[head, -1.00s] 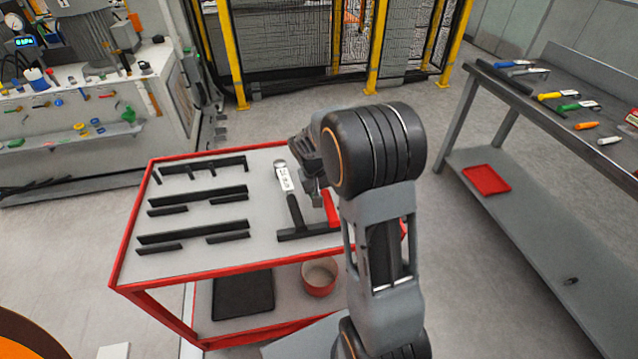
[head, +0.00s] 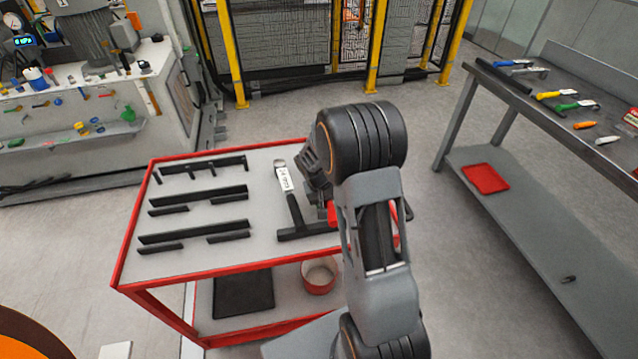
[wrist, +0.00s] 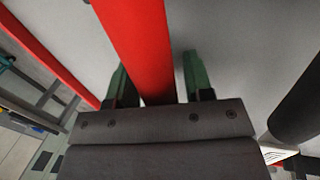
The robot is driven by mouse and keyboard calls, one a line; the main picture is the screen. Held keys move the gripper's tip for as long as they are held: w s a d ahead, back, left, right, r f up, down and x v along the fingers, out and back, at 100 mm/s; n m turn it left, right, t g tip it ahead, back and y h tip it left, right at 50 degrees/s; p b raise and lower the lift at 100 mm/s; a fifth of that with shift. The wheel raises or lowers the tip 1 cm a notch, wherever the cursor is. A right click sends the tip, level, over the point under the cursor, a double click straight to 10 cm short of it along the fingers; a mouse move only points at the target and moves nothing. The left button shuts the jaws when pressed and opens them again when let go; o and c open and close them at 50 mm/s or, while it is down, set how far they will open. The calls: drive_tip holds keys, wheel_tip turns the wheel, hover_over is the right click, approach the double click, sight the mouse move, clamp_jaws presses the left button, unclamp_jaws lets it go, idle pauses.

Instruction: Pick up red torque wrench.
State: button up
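The red torque wrench (head: 332,214) lies at the right side of the cart top, mostly hidden behind my arm in the head view. In the wrist view its red handle (wrist: 138,40) runs between the two green fingers of my gripper (wrist: 158,82). The fingers stand on either side of the handle, with a narrow gap showing on the right, so the gripper looks open around it. In the head view my gripper (head: 321,198) is low over the cart, its fingertips hidden.
A black-handled wrench with a white label (head: 285,178) lies just left of my gripper; its dark handle (wrist: 298,108) shows in the wrist view. Black rails (head: 192,232) fill the cart's left. The cart's red rim (wrist: 45,48) is close by. A tool bench (head: 545,110) stands at right.

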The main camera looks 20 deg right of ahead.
drive_tip(key=c, duration=0.7)
drive_tip(key=shift+c, duration=0.6)
drive_tip(key=shift+r, duration=0.1)
